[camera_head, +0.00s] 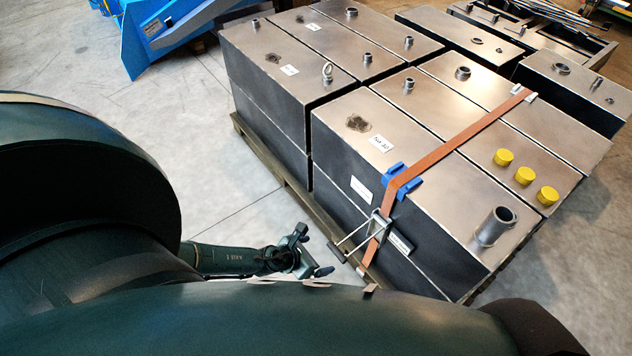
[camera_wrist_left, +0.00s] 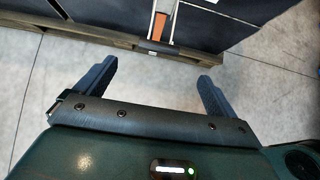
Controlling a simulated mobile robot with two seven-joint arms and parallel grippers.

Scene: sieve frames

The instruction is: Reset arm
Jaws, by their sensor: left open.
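My left gripper (camera_head: 322,262) is in the lower middle of the head view, left of the pallet's near side and low down. It is open and empty. In the left wrist view its two dark fingers (camera_wrist_left: 150,85) stand wide apart with grey floor between them. The end of an orange strap (camera_wrist_left: 161,28) with a metal buckle hangs beyond the fingertips, apart from them. In the head view the buckle (camera_head: 376,226) sits on the box's side near the gripper. My right gripper is not in view.
Large metal boxes (camera_head: 450,190) stand on a wooden pallet (camera_head: 285,180), crossed by the orange strap (camera_head: 440,150) with a blue corner guard (camera_head: 402,184). Yellow caps (camera_head: 525,176) and pipe stubs stick up. A blue machine (camera_head: 165,30) stands behind. Concrete floor (camera_head: 120,110) left of the pallet is clear.

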